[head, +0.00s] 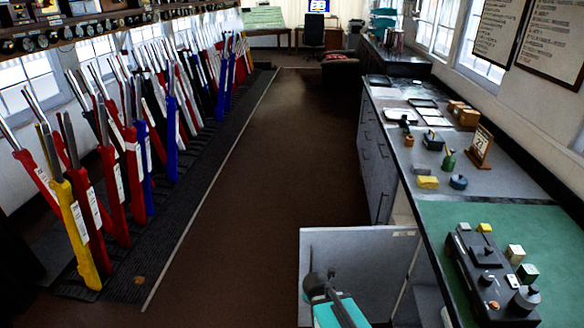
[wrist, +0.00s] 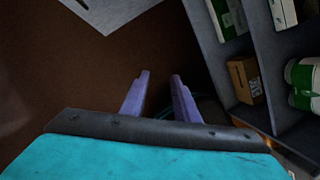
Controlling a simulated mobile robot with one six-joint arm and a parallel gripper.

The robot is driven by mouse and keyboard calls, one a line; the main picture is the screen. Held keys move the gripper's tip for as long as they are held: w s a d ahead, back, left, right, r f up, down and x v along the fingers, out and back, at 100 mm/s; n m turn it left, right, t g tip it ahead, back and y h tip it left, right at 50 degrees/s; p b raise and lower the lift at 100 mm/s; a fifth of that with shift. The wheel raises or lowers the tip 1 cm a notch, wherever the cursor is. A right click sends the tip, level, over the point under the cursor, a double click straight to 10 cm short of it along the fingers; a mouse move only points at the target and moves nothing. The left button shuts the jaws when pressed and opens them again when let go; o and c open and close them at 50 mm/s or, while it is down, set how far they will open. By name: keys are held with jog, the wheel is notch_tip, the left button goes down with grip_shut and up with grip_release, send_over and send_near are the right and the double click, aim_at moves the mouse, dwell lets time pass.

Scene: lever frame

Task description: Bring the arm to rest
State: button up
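My gripper (wrist: 160,75) shows in the wrist view with two pale purple fingers standing apart and nothing between them. Brown floor and a dark shadowed patch lie behind the fingers. In the head view, a teal and dark part of my arm (head: 338,311) shows low at the bottom centre, in front of a pale grey panel (head: 352,250). The fingers cannot be made out in the head view.
A lever frame (head: 150,150) with red, blue, black and yellow levers runs along the left. A long bench (head: 396,170) with small items stands right. Brown floor (head: 250,200) between is clear. In the wrist view, shelves (wrist: 245,60) hold a cardboard box (wrist: 245,80).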

jog(key=s+d+f+m+g+y+b, duration=0.1)
jog(key=s+d+f+m+g+b, duration=0.2)
jog(key=s+f+m, duration=0.5)
jog(key=s+d+f+m+g+b, duration=0.3)
jog(key=s+d+f+m, duration=0.1)
jog(key=s+f, duration=0.85)
jog(key=s+a+f+m+g+y, duration=0.1)
jog(key=s+m, duration=0.2)
jog(key=m, duration=0.5)
jog(key=s+a+f+m+y+b, duration=0.1)
jog(key=s+m, duration=0.2)
jog(key=m, duration=0.5)
jog(key=shift+a+g, duration=0.4)
